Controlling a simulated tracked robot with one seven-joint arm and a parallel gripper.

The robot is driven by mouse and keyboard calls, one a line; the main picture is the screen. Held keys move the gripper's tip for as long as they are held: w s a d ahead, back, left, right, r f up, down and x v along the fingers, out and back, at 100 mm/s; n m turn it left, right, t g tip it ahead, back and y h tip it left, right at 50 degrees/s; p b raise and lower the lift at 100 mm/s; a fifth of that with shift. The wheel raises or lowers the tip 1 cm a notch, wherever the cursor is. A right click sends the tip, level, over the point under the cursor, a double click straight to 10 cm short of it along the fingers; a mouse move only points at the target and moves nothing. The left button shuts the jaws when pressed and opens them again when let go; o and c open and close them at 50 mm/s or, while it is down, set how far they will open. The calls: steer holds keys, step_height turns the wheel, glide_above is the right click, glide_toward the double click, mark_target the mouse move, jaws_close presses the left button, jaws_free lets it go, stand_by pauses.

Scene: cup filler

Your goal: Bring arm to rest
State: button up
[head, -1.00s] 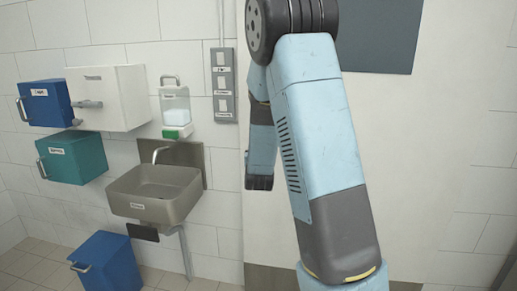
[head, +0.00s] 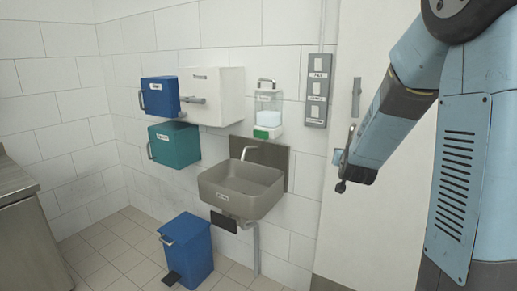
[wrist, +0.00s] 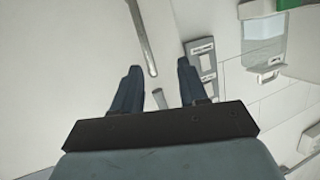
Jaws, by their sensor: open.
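My gripper (wrist: 160,66) shows in the wrist view with two dark blue fingers spread apart and nothing between them. Beyond the fingers are the pale door, a grey bar (wrist: 142,35) on it and the wall switch panel (wrist: 203,62). In the head view my light blue arm fills the right side, and its lower section slants down to the left in front of the door. The fingers cannot be made out clearly there.
A sink (head: 240,190) is on the wall, with a soap dispenser (head: 267,110), white box (head: 220,95), blue box (head: 160,97) and teal box (head: 174,145) above. A blue bin (head: 187,250) stands below. A steel counter (head: 28,230) is at far left. Floor between is clear.

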steer(key=s+a+r+n+g+y, duration=0.1)
steer(key=s+a+r+g, duration=0.1)
steer(key=s, duration=1)
steer(key=s+a+r+n+g+y, duration=0.1)
steer(key=s+g, duration=0.3)
steer(key=s, duration=0.8)
steer(key=s+a+r+n+g+y, duration=0.1)
steer(key=s+a+r+g, duration=0.2)
steer(key=s, duration=0.8)
steer(key=shift+s+a+n, duration=0.2)
steer(key=shift+s+n, duration=0.1)
steer(key=shift+s, duration=0.1)
steer(key=shift+r, duration=0.1)
steer(key=shift+c, duration=0.4)
